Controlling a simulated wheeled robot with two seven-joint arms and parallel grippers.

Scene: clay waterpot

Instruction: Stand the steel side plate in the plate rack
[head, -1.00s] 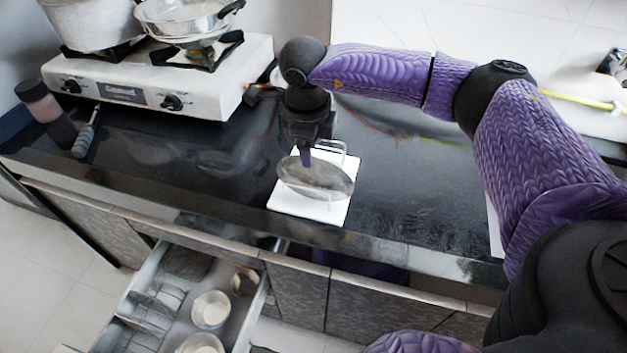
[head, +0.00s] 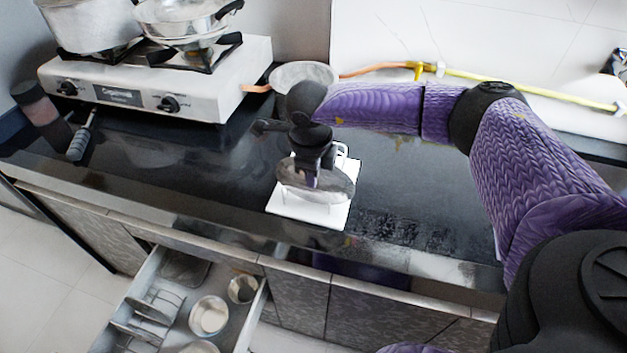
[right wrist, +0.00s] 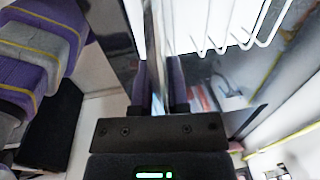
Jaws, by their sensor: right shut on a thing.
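The steel side plate (head: 335,187) is a shiny grey disc, held steeply tilted over the white base of the plate rack (head: 306,212) on the dark counter. My right gripper (head: 314,172) is shut on its upper edge. In the right wrist view the plate (right wrist: 158,45) shows nearly edge-on between the purple fingers, and white wire loops of the rack (right wrist: 237,38) stand to its right. The plate hides part of the rack in the head view. I cannot tell whether its lower edge touches the rack. My left gripper is not in view.
A white gas stove (head: 150,85) with pots stands at the back left. A metal bowl (head: 303,73) sits behind my right wrist. An open drawer (head: 255,312) with dishes is below the counter edge. The counter right of the rack is clear.

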